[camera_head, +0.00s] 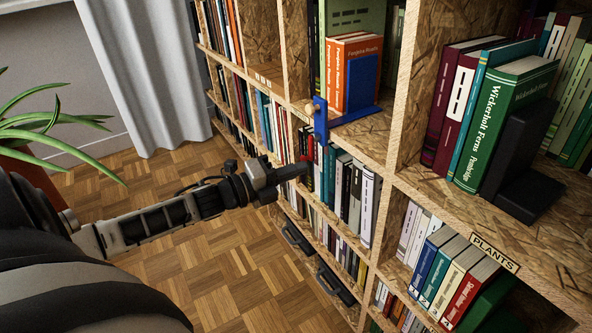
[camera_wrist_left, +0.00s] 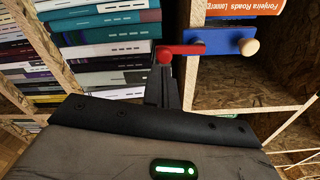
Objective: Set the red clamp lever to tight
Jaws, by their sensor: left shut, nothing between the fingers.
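The red clamp lever (camera_wrist_left: 185,50) shows in the left wrist view. Its bar lies across the picture along a blue clamp (camera_wrist_left: 212,42), with a round red end at the left. A wooden knob (camera_wrist_left: 249,46) sits at the clamp's other end. In the head view the blue clamp (camera_head: 320,122) hangs at the shelf's front edge, and the red lever (camera_head: 310,150) is a small red strip below it. My left gripper (camera_head: 304,168) is shut and empty. In the left wrist view its fingertips (camera_wrist_left: 164,72) are at the lever's round end; I cannot tell if they touch.
Orange books (camera_head: 353,62) stand against a blue bookend (camera_head: 362,85) above the clamp. Rows of books (camera_head: 350,190) fill the shelf below, close to my gripper. Upright wooden boards divide the bookcase. A plant (camera_head: 45,125) stands at the left; the parquet floor between is clear.

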